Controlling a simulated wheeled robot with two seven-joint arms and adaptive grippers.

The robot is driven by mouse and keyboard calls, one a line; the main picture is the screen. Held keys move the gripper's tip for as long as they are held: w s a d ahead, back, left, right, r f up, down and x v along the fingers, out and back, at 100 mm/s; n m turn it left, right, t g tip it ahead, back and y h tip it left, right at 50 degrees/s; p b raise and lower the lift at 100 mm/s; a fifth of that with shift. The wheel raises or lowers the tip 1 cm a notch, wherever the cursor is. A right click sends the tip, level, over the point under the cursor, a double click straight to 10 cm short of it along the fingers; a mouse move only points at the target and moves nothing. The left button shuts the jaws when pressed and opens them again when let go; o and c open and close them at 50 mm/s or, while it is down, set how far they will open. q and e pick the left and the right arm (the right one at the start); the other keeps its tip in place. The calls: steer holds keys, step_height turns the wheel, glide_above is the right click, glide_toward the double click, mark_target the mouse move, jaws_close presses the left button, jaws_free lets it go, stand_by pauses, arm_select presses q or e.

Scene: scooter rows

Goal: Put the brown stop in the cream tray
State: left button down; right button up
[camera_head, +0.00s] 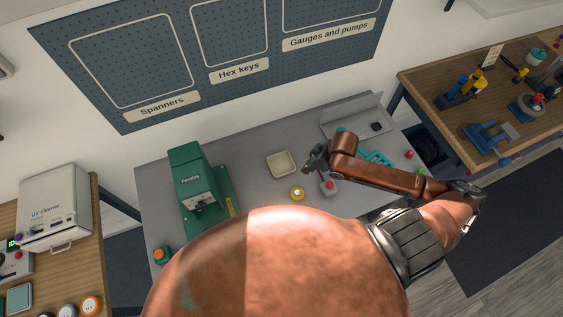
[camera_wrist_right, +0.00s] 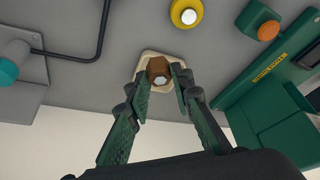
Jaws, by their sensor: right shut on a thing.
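My right gripper (camera_head: 312,158) is over the grey bench, just right of the cream tray (camera_head: 281,163) in the head view. In the right wrist view, the right gripper (camera_wrist_right: 161,75) is shut on the brown stop (camera_wrist_right: 158,66), a small brown block with a pale end. The stop is between the fingertips and appears in front of the cream tray (camera_wrist_right: 148,54), whose rim shows around it. Its exact height above the tray is hard to tell. In the head view I cannot make out the stop. My left gripper is not in view.
A green press (camera_head: 195,185) stands left of the tray. A grey open tray (camera_head: 352,117) is behind at right. An orange-topped green box (camera_head: 162,255) stands at front left.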

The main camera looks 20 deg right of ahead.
steer(key=w+a+f, duration=0.1)
steer(key=w+f, duration=0.1)
steer(key=w, duration=0.1)
steer(key=w+a+f+p, duration=0.1)
steer(key=w+a+f, duration=0.1)
steer(key=w+f, duration=0.1)
steer(key=w+a+f, duration=0.2)
steer(key=w+f, duration=0.1)
steer(key=w, duration=0.2)
steer(key=shift+w+f, duration=0.15)
steer(key=shift+w, duration=0.1)
steer(key=shift+w+a+f, duration=0.2)
steer(key=shift+w+f, duration=0.1)
steer(key=shift+f, duration=0.25)
step_height(320, 180, down, 3)
steer(key=shift+w+f, duration=0.15)
steer(key=o, duration=0.5)
steer(key=shift+f, duration=0.15)
steer(key=shift+c, duration=0.2)
steer(key=o, duration=0.5)
steer(key=shift+c, duration=0.2)
